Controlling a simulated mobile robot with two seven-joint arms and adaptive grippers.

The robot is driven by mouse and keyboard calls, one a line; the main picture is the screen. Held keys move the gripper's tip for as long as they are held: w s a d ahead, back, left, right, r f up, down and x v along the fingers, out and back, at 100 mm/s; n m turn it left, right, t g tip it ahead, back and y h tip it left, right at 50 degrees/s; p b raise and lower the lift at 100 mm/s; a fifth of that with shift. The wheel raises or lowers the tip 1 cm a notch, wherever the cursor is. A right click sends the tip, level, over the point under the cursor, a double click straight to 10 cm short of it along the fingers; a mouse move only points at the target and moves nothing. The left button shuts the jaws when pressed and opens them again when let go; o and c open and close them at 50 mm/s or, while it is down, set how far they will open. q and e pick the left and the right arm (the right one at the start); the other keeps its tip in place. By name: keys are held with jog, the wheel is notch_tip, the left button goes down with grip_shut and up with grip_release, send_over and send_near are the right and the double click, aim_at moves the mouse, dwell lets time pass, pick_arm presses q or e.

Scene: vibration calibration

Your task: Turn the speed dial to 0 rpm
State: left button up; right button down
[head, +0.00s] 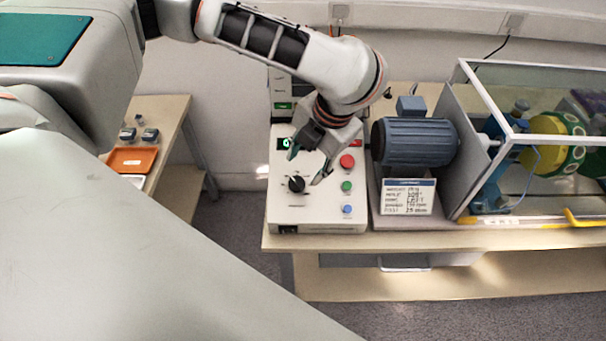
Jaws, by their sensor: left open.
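The speed dial (296,184) is a black round knob on the sloped face of a white control box (285,215) on the bench. My left gripper (306,169) reaches down from above, open, with one finger above the dial and the other to its right. I cannot tell whether a finger touches the knob. A display with green figures (284,143) shows at the top left of the box, partly hidden by the gripper; its reading is too small to tell. My right gripper is not in view.
Red (347,161), green (347,186) and blue (347,208) buttons line the box's right side. A blue motor (415,141), a label card (408,196) and a glazed guard (530,137) stand to the right. A side table (172,125) with an orange tray (132,160) is at left.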

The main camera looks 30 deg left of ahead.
aim_at(298, 181)
pick_arm(q)
jog(key=x, duration=0.7)
jog(key=shift+a+f, duration=0.1)
jog(key=shift+f, duration=0.25)
jog(key=c, duration=1.1)
